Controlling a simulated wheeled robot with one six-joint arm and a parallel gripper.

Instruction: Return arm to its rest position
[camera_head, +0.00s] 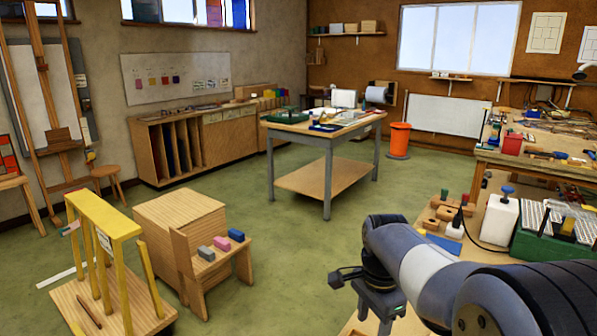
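My arm comes in from the lower right corner and reaches left over the near bench. Its wrist bends down at the end. My gripper (375,315) hangs below the wrist at the bottom of the view, pointing down. Its two fingers look apart, with nothing seen between them; the lower tip of one is at the picture's edge. A small dark device with a cable sticks out to the left of the wrist.
The near bench at right holds wooden blocks (443,212), a white bottle (497,218) and a green box (548,246). A yellow rack (104,219) and wooden steps (180,222) stand at left. A worktable (328,150) and orange bin (399,140) stand behind. Green floor between is clear.

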